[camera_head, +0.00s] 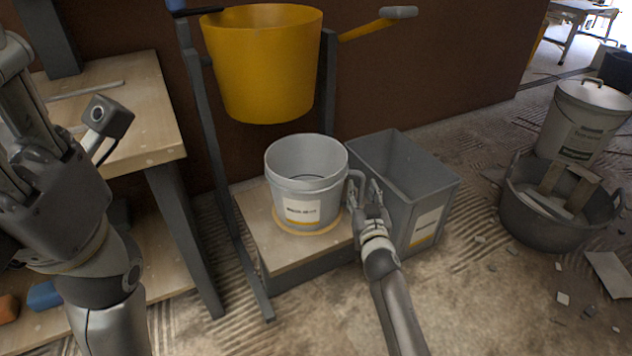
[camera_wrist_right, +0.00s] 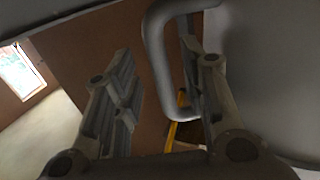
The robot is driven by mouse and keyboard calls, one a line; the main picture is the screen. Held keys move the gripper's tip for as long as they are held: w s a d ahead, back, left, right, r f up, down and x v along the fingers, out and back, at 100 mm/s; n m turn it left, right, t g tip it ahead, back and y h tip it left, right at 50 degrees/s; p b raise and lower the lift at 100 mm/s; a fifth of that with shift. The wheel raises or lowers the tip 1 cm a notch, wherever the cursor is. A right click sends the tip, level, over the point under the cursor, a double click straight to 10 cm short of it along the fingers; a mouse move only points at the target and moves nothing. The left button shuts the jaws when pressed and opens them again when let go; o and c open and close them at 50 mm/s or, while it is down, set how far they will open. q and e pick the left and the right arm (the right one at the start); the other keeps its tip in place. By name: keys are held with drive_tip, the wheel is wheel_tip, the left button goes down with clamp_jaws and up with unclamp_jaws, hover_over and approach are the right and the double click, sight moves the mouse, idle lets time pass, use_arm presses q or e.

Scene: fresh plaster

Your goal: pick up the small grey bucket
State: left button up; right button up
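The small grey bucket (camera_head: 305,205) stands upright on a low wooden-topped platform (camera_head: 265,235), with a white and yellow label on its front. Its side handle (camera_head: 357,178) faces right. My right gripper (camera_head: 366,188) is at this handle. In the right wrist view, my right gripper (camera_wrist_right: 160,85) has its fingers apart, and the grey handle (camera_wrist_right: 154,60) passes between them with visible gaps. My left arm (camera_head: 60,205) is raised at the left edge, away from the bucket; its finger state cannot be made out.
A grey rectangular bin (camera_head: 425,205) stands close to the right of the bucket. A yellow tub (camera_head: 262,70) hangs in a dark stand above and behind. A wooden bench (camera_head: 150,95) is left. A rubble tub (camera_head: 545,225) and lidded white bucket (camera_head: 580,120) stand right.

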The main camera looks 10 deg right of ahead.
drive_tip(key=shift+w+f, duration=0.2)
drive_tip(key=shift+w, duration=0.45)
drive_tip(key=shift+s+r, duration=0.15)
drive_tip(key=shift+r, duration=0.05)
drive_tip(key=shift+c, duration=0.7)
clamp_jaws()
drive_tip(key=shift+r, duration=0.2)
